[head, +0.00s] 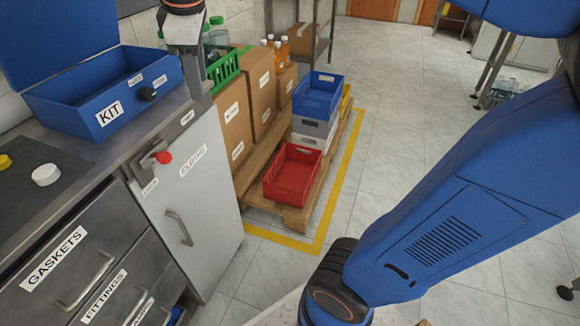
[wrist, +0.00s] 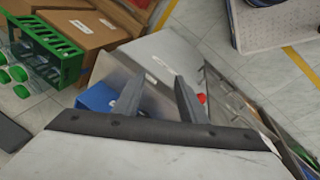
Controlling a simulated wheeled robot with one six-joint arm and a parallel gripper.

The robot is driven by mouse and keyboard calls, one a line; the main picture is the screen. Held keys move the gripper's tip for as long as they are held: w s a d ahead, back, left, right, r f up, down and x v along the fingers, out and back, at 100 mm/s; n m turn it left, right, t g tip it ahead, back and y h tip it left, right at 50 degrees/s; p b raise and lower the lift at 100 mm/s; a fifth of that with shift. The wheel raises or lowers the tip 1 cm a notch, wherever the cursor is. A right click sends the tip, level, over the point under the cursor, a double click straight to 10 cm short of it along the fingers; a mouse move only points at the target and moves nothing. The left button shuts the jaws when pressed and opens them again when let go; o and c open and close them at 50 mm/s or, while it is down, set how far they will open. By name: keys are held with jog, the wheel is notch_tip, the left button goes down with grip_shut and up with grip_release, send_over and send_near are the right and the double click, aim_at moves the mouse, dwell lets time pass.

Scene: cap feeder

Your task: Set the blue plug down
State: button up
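My gripper (wrist: 158,90) shows in the wrist view with its two grey fingers spread apart. Nothing is visible between them; the grey cabinet front shows through the gap. I cannot identify the blue plug in either view. A small blue patch shows at the bottom edge of the head view by the lower drawers, too cut off to name.
The blue KIT box (head: 72,112) stands open-lidded on the counter, with a black knob on its front. A white cap (head: 46,175) lies on the dark mat. The grey cabinet (head: 205,215) has a red knob. Red (head: 291,176) and blue (head: 318,96) crates stand on a pallet.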

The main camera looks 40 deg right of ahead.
jog(key=s+d+f+m, duration=0.5)
jog(key=s+f+m, duration=0.1)
jog(key=s+f, duration=0.2)
jog(key=s+d+f+m+t, duration=0.1)
jog(key=s+d+f+m, duration=0.5)
jog(key=f, duration=0.5)
jog(key=s, duration=0.2)
jog(key=shift+s+t, duration=0.3)
jog(key=shift+s, duration=0.1)
jog(key=shift+a, duration=0.1)
